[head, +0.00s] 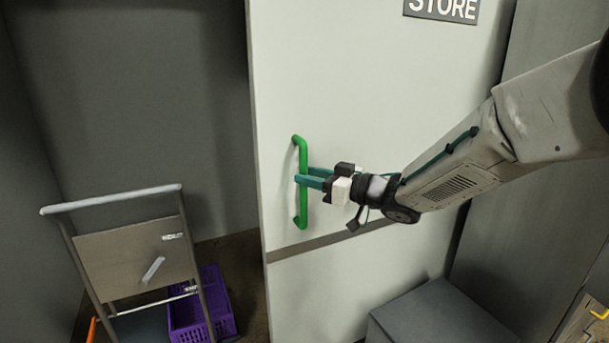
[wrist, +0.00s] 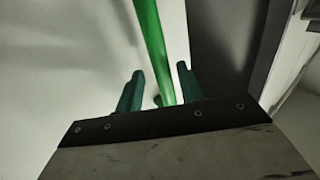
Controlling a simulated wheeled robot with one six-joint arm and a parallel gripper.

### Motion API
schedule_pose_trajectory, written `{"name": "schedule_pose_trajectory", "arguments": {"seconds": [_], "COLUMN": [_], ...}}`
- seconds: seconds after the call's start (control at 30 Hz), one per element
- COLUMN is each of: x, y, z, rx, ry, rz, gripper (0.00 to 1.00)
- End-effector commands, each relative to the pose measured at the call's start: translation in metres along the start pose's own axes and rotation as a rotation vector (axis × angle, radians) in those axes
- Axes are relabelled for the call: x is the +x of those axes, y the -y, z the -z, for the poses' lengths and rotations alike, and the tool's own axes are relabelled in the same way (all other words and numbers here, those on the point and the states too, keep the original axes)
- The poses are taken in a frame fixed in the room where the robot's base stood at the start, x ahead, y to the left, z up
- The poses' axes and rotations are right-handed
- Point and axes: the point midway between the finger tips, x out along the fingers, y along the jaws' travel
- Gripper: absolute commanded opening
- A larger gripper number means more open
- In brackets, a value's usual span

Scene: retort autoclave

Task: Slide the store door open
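The store door (head: 350,110) is a pale panel with a grey STORE sign (head: 441,9) at its top and a dark stripe low across it. Its green vertical bar handle (head: 302,212) is near the door's left edge. To the left of that edge is an open gap. My gripper (head: 306,176) reaches in from the right, with its teal fingertips at the handle's middle. In the wrist view, the handle (wrist: 153,45) runs between the two fingers of my gripper (wrist: 160,85), which stand apart with small gaps beside the bar. Whether either finger touches it is unclear.
In the gap at left stand a trolley (head: 112,198) with a grey push bar and a purple crate (head: 222,308). A dark grey box (head: 435,312) sits on the floor before the door's lower right. A grey wall panel (head: 535,225) stands right of the door.

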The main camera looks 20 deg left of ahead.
Motion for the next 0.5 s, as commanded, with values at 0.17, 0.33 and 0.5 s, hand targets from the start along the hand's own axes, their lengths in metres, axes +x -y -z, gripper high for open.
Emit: {"name": "schedule_pose_trajectory", "arguments": {"seconds": [0.17,0.33,0.5], "x": [-0.033,-0.052,-0.058], "y": [-0.001,-0.001,0.0], "z": [0.001,0.001,0.001], "rx": [0.0,-0.001,0.0], "ry": [0.0,-0.001,-0.001], "rz": [-0.003,-0.002,0.001], "gripper": [0.38,0.38,0.38]}}
